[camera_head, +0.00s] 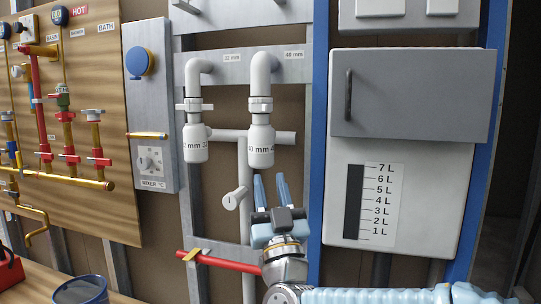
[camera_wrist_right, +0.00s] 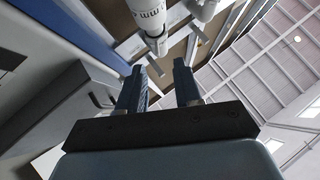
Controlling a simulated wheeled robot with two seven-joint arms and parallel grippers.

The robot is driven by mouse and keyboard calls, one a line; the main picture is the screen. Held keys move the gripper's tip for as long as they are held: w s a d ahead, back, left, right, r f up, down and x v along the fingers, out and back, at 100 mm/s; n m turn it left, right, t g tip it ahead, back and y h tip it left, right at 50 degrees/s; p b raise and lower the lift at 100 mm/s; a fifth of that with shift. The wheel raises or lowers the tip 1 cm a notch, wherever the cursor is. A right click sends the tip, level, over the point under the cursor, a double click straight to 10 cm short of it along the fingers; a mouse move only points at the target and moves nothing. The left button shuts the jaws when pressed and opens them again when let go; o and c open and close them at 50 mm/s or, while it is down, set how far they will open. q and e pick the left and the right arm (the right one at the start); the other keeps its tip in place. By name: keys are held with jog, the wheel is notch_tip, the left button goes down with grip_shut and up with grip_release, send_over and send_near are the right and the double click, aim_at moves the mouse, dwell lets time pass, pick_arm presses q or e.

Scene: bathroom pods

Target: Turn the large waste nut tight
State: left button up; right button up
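The large waste pipe, labelled 40 mm, bends down on the right of the grey rail. Its white nut (camera_head: 260,105) is a collar above the white trap body (camera_head: 261,148). The nut's exact tightness cannot be seen. My right gripper (camera_head: 270,182) points up below the trap body, with its two blue fingers apart and nothing between them. In the right wrist view the open fingers (camera_wrist_right: 159,72) reach toward the lower end of a white body marked mm (camera_wrist_right: 152,25). The nut is not clear there. My left gripper is not in view.
The smaller 32 mm waste with its winged nut (camera_head: 194,105) hangs to the left. A white valve stub (camera_head: 235,198) and a red lever (camera_head: 220,262) sit lower. A blue post (camera_head: 318,130) and a grey cistern box (camera_head: 405,200) stand close on the right.

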jog(key=shift+t+y, duration=0.3)
jog(key=shift+t, duration=0.1)
jog(key=p+x, duration=0.1)
jog(key=x, duration=0.4)
jog(key=s+d+r+p+x, duration=0.1)
jog(key=p+x, duration=0.1)
jog(key=x, duration=0.3)
jog(key=d+r+p+x, duration=0.1)
jog(key=x, duration=0.5)
jog(key=shift+s+p, duration=0.25)
jog(key=shift+p, duration=0.05)
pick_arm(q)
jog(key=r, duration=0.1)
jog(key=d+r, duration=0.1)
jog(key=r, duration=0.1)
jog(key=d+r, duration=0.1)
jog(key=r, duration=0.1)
pick_arm(e)
grip_shut()
